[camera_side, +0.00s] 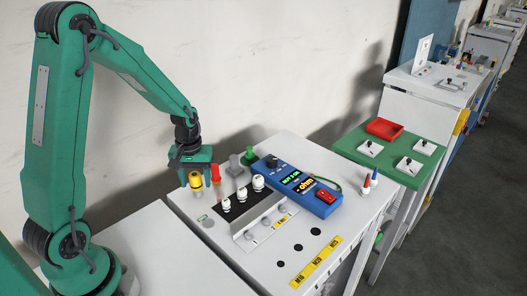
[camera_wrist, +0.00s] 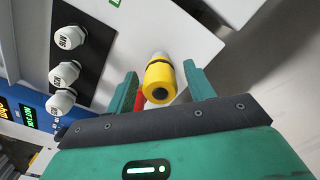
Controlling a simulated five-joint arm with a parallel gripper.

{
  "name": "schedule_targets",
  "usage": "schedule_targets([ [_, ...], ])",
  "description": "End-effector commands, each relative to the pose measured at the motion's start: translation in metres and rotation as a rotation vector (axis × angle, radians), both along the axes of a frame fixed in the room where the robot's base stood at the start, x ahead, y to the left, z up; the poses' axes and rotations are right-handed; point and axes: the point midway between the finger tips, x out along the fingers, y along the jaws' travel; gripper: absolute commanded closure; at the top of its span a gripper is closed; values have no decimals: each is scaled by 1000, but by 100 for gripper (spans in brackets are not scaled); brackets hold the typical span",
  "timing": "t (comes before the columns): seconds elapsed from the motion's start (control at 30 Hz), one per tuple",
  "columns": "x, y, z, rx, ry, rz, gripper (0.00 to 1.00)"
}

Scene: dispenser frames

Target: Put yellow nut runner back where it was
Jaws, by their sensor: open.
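The yellow nut runner (camera_side: 195,180) is directly below my gripper at the left side of the white bench in the side view. In the wrist view the yellow nut runner (camera_wrist: 159,78) shows its yellow body with a dark band and a pale far end. My gripper (camera_wrist: 159,70) is open, with one green finger on each side of the runner and visible gaps between. In the side view my gripper (camera_side: 190,160) is just above the runner's top. Whether the runner's lower end is seated in a hole cannot be told.
A red-topped tool (camera_side: 216,172) stands close on the right, then grey (camera_side: 236,165) and green ones (camera_side: 250,156). White sockets (camera_side: 242,193) stand on a bracket in front. A blue meter (camera_side: 297,186) lies beyond. Several dark holes (camera_side: 298,247) mark the clear bench front.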

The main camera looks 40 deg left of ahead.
Motion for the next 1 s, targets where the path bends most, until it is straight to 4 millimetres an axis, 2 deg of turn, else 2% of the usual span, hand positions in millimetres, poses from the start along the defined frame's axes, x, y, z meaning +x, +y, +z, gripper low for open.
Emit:
schedule_targets([
  [0.27,1,0,27,2,-5,0,47],
  [0.7,1,0,97,1,-4,0,47],
  [1.0,0,0,118,0,-1,0,47],
])
